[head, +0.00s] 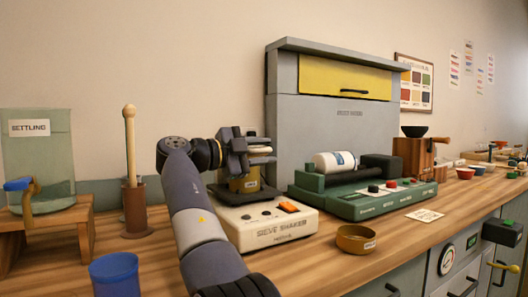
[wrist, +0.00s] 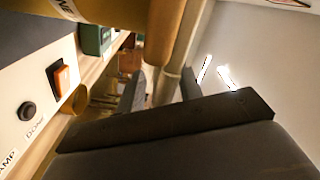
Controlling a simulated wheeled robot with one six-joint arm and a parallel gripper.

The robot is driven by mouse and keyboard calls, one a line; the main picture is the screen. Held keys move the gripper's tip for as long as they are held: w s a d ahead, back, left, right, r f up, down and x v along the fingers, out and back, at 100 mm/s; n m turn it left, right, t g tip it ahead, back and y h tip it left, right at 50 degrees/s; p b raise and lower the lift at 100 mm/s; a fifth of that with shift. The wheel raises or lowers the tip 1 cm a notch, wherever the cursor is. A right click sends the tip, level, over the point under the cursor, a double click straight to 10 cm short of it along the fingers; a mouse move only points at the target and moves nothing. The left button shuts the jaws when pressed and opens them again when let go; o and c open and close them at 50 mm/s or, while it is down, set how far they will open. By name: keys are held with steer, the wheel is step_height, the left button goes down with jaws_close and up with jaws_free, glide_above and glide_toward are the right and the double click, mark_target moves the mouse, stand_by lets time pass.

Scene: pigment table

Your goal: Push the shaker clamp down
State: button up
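The sieve shaker (head: 272,225) is a cream box with an orange switch, standing on the wooden table. A brass-coloured sieve (head: 244,184) sits on it beneath dark and pale parts. My gripper (head: 250,147) is at the top of this stack, so the clamp is largely hidden in the head view. In the wrist view, my gripper's two fingers (wrist: 163,88) stand apart with a visible gap. A brown rounded bar (wrist: 165,38) lies by the fingertips; I cannot tell whether it is the clamp or whether they touch. The shaker's orange switch (wrist: 61,76) shows at left.
A green roller machine (head: 360,198) with a white jar stands right of the shaker. A brass bowl (head: 356,239) sits near the front edge. A pestle in a brown holder (head: 135,212) and a blue cup (head: 115,274) are at left. A grey cabinet (head: 320,125) stands behind.

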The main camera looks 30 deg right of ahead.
steer(key=a+p, duration=0.2)
steer(key=a, duration=0.8)
steer(key=shift+a, duration=0.15)
steer(key=d+b, duration=0.2)
steer(key=d, duration=0.9)
steer(key=shift+s, duration=0.1)
steer(key=shift+r, duration=0.4)
